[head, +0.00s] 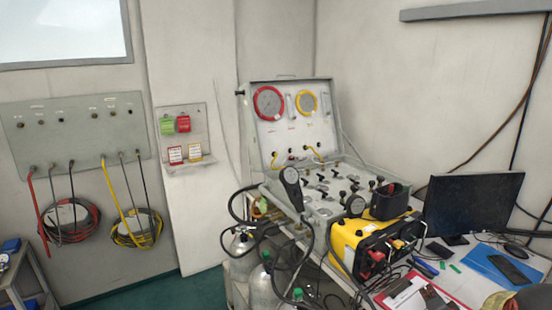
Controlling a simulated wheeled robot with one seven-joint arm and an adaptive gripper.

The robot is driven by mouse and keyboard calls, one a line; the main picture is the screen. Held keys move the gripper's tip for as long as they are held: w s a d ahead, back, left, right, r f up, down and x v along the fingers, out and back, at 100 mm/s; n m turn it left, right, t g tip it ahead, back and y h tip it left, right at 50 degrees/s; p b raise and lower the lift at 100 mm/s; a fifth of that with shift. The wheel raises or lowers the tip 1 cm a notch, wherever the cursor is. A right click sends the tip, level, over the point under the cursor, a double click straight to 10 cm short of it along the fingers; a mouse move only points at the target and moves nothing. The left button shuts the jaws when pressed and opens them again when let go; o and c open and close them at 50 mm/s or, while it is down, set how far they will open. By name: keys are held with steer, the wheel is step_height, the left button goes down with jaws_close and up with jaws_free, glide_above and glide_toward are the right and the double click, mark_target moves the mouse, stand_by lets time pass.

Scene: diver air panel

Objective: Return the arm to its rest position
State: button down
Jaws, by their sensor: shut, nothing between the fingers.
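My arm and gripper do not show clearly in the head view, so I cannot see the fingers or where they are. The diver air panel (291,133) stands open at the centre, its lid upright against the wall corner. The lid carries a red-rimmed gauge (268,103) and a yellow-rimmed gauge (306,103). Its lower face holds several black knobs and valves, with black hoses hanging from the front.
A yellow-and-black unit (347,246) sits right of the panel. Beyond it are a monitor (472,203), a blue folder (497,264) and cables. Gas cylinders (240,258) stand below. Coiled hoses (72,222) hang at left. Green floor (160,291) is open at lower left.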

steer(key=s+a+r+n+g, duration=0.3)
steer(key=s+a+r+n, duration=0.45)
steer(key=a+r, duration=0.75)
steer(key=s+a+r+n+g+y, duration=0.1)
steer(key=s+a, duration=0.4)
steer(key=s, duration=0.4)
steer(key=s+a+r+n+g+y, duration=0.1)
steer(key=s+a+n+g, duration=0.1)
steer(key=s+a, duration=0.4)
steer(key=s+a+r+n+g+y, duration=0.1)
steer(key=s+a, duration=0.5)
steer(key=s, duration=0.7)
steer(key=shift+r+n+g+y, duration=0.15)
steer(key=shift+n+g+y, duration=0.2)
steer(key=shift+n, duration=0.3)
steer(key=shift+d, duration=0.15)
